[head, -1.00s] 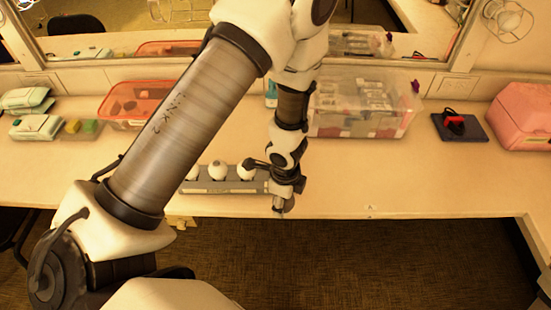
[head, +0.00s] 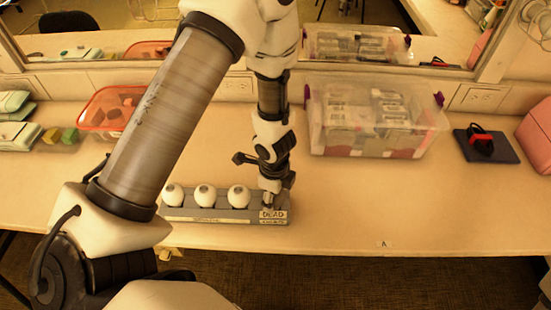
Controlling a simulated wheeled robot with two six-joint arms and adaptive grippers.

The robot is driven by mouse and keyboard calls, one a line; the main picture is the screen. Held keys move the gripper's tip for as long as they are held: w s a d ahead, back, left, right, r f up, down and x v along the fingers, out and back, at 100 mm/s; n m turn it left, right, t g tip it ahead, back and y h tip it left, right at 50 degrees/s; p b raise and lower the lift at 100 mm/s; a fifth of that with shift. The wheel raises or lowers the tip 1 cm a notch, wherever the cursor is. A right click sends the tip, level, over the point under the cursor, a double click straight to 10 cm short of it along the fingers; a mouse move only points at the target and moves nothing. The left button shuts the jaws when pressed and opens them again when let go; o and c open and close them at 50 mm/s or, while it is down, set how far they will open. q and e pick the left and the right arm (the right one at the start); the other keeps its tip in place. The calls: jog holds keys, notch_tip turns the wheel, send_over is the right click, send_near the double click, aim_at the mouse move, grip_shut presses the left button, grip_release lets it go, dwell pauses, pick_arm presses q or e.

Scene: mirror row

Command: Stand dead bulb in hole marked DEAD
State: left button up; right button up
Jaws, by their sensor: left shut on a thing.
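A grey rack (head: 225,214) stands near the front edge of the counter. Three white round bulbs stand in it: the left bulb (head: 173,195), the middle bulb (head: 205,196) and the right bulb (head: 238,196). A label reading DEAD (head: 272,214) is on the rack's right end. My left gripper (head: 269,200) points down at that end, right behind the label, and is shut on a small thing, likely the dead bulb. The gripper hides most of it and the hole, so I cannot tell how deep it sits. My right gripper is out of view.
A clear lidded bin (head: 340,140) stands behind, to the right of the gripper. A red tray (head: 90,122) is at the back left. A dark pad (head: 505,150) with a red-and-black item lies right. The counter right of the rack is clear.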

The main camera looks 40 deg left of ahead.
pick_arm(q)
jog(key=shift+s+a+f+b, duration=0.15)
jog(key=shift+f+b, duration=0.1)
jog(key=shift+b, duration=0.05)
jog(key=o, duration=0.9)
jog(key=shift+o, duration=0.4)
jog(key=shift+r, duration=0.1)
notch_tip(320, 180, up, 12)
jog(key=p, duration=1.2)
jog(key=shift+r, duration=0.25)
jog(key=s+d+f+n+g+h, duration=0.1)
jog(key=s+d+f+n+h, duration=0.3)
jog(key=s+f+n, duration=0.45)
jog(key=s+a+f+n+t+y, duration=0.1)
jog(key=s+a+f+n+y, duration=0.1)
jog(key=s+n, duration=0.4)
jog(key=shift+s+a+f+n+y, duration=0.15)
jog(key=shift+s+a+n+y, duration=0.25)
jog(key=shift+a+n+y, duration=0.5)
